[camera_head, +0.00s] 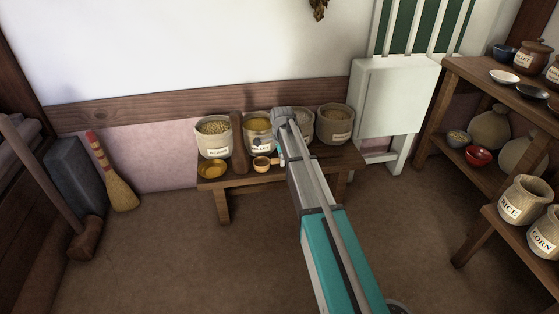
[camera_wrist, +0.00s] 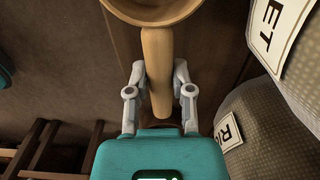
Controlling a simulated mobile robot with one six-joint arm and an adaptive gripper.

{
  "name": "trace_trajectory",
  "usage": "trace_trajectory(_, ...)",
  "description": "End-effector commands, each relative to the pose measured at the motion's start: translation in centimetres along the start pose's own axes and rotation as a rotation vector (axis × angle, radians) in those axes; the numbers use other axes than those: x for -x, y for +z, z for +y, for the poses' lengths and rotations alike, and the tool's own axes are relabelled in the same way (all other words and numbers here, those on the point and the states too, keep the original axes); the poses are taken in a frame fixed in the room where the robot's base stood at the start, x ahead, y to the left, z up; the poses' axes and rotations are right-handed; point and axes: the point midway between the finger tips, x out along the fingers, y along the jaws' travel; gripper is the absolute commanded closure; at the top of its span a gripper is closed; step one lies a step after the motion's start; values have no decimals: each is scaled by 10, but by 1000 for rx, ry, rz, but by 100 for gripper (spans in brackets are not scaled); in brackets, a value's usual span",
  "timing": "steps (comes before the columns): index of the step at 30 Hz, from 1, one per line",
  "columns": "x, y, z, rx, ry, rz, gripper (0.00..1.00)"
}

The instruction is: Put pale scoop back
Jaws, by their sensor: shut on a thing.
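The pale scoop (camera_wrist: 157,60) is a light wooden scoop with a round bowl and a straight handle. My gripper (camera_wrist: 159,92) is shut on its handle in the wrist view, one finger on each side; the bowl is cut off at the top edge. In the head view the scoop (camera_head: 262,163) shows low over the front of a wooden bench (camera_head: 222,183), in front of a sack labelled MILLET (camera_head: 258,130). Whether it touches the bench I cannot tell. My arm hides part of the bench and the sacks behind it.
Other open sacks, including one of pale grain (camera_head: 213,137), stand along the bench. A brown wooden tool (camera_head: 239,145) and a yellow bowl (camera_head: 211,169) are on its left. A broom (camera_head: 115,180) leans left.

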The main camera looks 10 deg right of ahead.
Motion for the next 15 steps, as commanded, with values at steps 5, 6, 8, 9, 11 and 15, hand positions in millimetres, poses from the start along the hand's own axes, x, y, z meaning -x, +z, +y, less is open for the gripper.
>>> trace_trajectory(5, -1, 0, 0, 0, 0, 0, 48)
trace_trajectory(6, -1, 0, 0, 0, 0, 0, 40)
trace_trajectory(8, -1, 0, 0, -1, 0, 0, 36)
trace_trajectory(9, -1, 0, 0, -1, 0, 0, 36)
trace_trajectory(11, -1, 0, 0, -1, 0, 0, 36)
trace_trajectory(15, -1, -1, 0, -1, 0, 0, 36)
